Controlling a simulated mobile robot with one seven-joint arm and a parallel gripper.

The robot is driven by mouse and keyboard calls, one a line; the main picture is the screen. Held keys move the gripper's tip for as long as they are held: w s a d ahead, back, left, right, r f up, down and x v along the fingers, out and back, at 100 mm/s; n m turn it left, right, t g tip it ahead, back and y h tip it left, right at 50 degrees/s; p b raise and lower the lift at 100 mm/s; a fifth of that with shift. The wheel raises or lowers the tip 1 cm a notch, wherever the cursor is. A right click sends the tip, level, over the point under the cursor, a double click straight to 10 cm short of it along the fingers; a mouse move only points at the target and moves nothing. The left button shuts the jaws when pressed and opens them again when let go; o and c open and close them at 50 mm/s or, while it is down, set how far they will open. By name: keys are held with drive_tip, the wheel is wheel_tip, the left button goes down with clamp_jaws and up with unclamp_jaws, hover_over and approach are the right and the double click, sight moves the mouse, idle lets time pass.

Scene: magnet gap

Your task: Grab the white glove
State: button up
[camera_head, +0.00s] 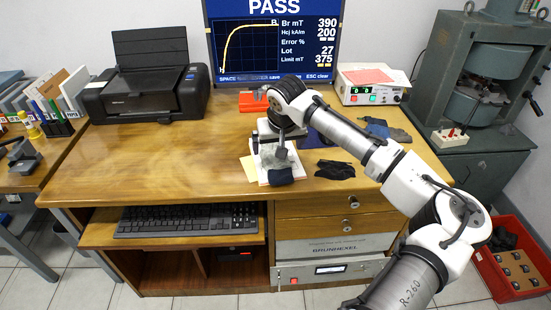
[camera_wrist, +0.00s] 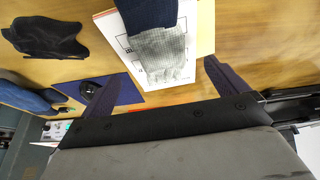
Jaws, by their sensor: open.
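The white glove, pale grey-white with a navy cuff, lies on a stack of papers on the desk. Its pale part shows in the head view (camera_head: 273,155) and in the wrist view (camera_wrist: 160,55), cuff toward the desk's front. My gripper (camera_wrist: 150,76) is open and empty, with dark fingers spread wide. In the wrist view the glove's pale finger end lies between the fingertips, nearer the right one; I cannot tell the height gap. In the head view my gripper (camera_head: 277,142) is over the glove's far end and partly hides it.
A black glove (camera_head: 335,169) lies right of the papers, and blue-grey gloves (camera_head: 388,131) lie further right. A red-and-grey device (camera_head: 252,101) stands behind my gripper. A printer (camera_head: 145,90), monitor (camera_head: 275,45) and meter box (camera_head: 371,86) line the back. The desk's left-centre is clear.

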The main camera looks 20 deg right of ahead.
drive_tip(key=shift+p+x, duration=0.5)
drive_tip(key=shift+x, duration=2.55)
drive_tip(key=c, duration=1.1)
drive_tip(key=shift+r, duration=0.1)
